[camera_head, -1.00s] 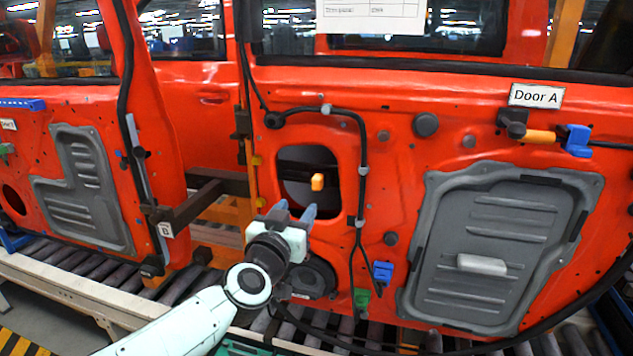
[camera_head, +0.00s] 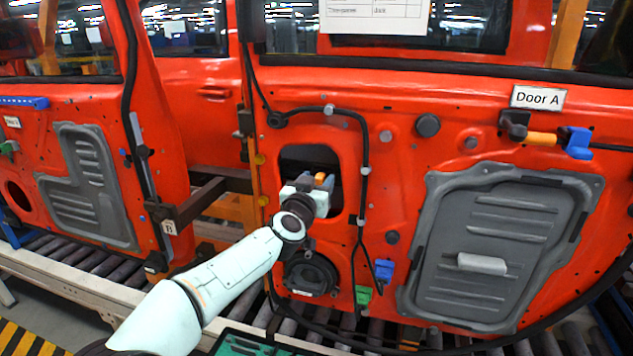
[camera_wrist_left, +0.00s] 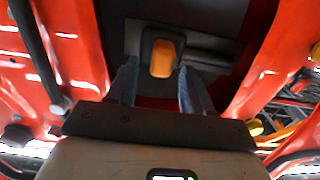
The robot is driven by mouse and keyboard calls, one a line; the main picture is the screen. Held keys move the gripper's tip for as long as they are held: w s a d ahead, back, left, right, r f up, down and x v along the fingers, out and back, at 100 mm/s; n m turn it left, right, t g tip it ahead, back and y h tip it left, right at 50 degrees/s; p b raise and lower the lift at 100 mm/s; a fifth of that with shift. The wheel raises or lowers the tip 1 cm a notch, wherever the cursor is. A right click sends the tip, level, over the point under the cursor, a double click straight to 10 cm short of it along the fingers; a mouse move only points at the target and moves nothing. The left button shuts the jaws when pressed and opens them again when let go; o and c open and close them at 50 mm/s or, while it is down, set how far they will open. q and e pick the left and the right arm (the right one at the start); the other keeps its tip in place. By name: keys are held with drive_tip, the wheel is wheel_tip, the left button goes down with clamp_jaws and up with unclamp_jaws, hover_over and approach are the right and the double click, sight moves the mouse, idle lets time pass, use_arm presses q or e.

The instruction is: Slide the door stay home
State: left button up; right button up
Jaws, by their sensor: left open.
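The door stay shows as an orange block (camera_wrist_left: 163,58) on a dark bar inside the rectangular opening of the red door. In the head view the orange block (camera_head: 320,179) is partly hidden by my gripper. My left gripper (camera_head: 317,183) is at that opening, its fingertips reaching into it. In the left wrist view the two blue-grey fingers of my left gripper (camera_wrist_left: 154,82) are apart, one on each side of the orange block's near end. I cannot tell whether they touch it. My right gripper is not in view.
The red door labelled Door A (camera_head: 537,97) fills the right side, with a grey panel (camera_head: 490,225) on it. A black cable (camera_head: 365,150) runs down just right of the opening. A round speaker (camera_head: 308,277) lies below it. A dark bracket (camera_head: 200,200) juts out at left.

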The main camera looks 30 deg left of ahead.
use_arm(q)
drive_tip(key=shift+s, duration=0.1)
clamp_jaws()
drive_tip(key=a, duration=0.2)
drive_tip(key=s+a+b, duration=0.1)
drive_tip(key=a, duration=0.1)
drive_tip(key=shift+a, duration=0.3)
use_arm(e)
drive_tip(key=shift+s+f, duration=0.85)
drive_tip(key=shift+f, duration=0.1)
use_arm(q)
unclamp_jaws()
drive_tip(key=shift+a, duration=0.15)
drive_tip(key=shift+s, duration=0.15)
